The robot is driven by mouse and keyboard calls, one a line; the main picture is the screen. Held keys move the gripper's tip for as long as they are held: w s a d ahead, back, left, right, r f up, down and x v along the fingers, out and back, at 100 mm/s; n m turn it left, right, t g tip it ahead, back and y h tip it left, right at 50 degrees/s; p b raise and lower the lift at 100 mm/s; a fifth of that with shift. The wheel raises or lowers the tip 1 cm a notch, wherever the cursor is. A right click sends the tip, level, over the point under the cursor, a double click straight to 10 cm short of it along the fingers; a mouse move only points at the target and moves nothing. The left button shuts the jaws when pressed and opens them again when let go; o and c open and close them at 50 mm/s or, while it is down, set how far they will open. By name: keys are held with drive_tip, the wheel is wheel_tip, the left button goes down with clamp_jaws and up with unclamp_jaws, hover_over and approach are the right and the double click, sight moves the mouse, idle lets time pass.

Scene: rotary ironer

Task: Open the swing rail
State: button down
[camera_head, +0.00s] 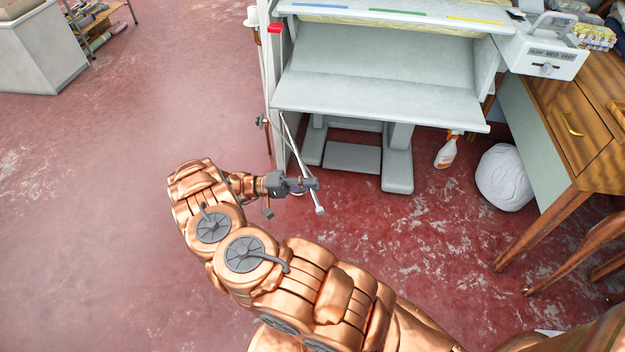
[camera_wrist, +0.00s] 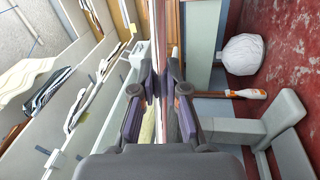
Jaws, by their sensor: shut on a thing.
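The swing rail (camera_head: 294,148) is a thin pale bar at the left end of the white rotary ironer (camera_head: 385,92). It slants out from the ironer's left side toward me and ends in a small pale tip in front of the machine. My gripper (camera_head: 311,185) is shut on the rail near this outer end. In the wrist view my gripper (camera_wrist: 162,88) has its two dark fingers on either side of the narrow rail (camera_wrist: 159,35), which runs upward in the picture. The fingers hide the gripped part of the rail.
A spray bottle (camera_head: 446,150) and a white round bundle (camera_head: 504,178) stand on the floor right of the ironer's foot. A wooden desk (camera_head: 566,120) is at the right, with a pale box (camera_head: 541,50) above it. The red floor at left is clear.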

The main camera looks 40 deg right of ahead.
drive_tip(key=shift+w+a, duration=0.1)
drive_tip(key=shift+w, duration=0.1)
drive_tip(key=c, duration=1.4)
unclamp_jaws()
drive_tip(key=shift+c, duration=0.2)
drive_tip(key=shift+r, duration=0.1)
